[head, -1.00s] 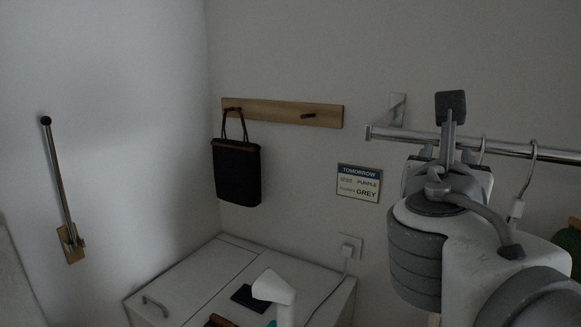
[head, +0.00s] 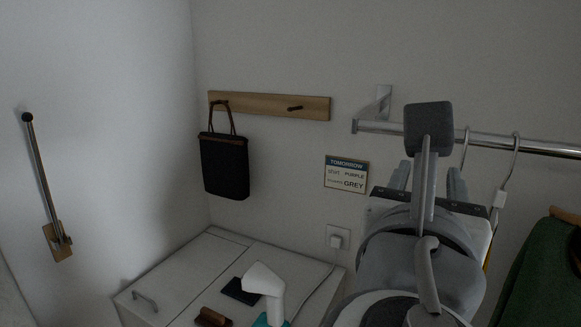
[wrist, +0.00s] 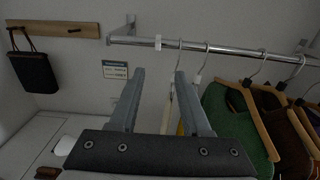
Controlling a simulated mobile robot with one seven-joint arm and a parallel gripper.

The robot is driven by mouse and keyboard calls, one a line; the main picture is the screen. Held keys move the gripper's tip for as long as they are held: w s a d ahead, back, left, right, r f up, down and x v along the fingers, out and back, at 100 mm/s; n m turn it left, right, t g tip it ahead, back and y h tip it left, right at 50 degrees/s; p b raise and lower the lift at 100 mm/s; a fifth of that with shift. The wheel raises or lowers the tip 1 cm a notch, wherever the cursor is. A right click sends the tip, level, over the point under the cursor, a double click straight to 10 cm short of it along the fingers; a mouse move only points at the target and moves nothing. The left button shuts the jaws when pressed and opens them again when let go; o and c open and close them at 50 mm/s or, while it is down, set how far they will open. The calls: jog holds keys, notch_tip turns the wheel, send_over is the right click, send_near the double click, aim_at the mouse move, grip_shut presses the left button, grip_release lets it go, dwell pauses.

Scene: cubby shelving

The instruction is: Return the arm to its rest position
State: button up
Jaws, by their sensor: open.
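My gripper (wrist: 158,78) is open, with its two grey fingers apart and nothing held between them. In the wrist view they point toward the wall below the metal rail (wrist: 215,49). A hanger hook (wrist: 178,50) shows just behind the right fingertip; I cannot tell the exact gap. In the head view my arm fills the lower right, and my gripper (head: 428,180) is seen from behind in front of the rail (head: 530,145), with its fingertips partly hidden by the wrist parts.
Green clothing (wrist: 230,120) and brown clothing hang on the right. A black bag (head: 224,165) hangs from a wooden peg board (head: 270,105). A sign (head: 346,174) is on the wall. A white cabinet (head: 180,275) below bears a white spray-bottle-like object (head: 265,282) and a dark brush (head: 212,317).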

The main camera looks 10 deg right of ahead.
notch_tip(320, 180, down, 14)
jog(key=d+m+g+y, duration=0.2)
jog(key=m+g+y, duration=0.3)
jog(key=m, duration=0.9)
jog(key=a+f+m+g+y, duration=0.4)
jog(key=f+m, duration=0.4)
jog(key=m, duration=0.7)
jog(key=shift+s+a+f+y, duration=0.3)
jog(key=shift+a+y, duration=0.2)
jog(key=shift+a, duration=0.65)
jog(key=shift+d, duration=0.1)
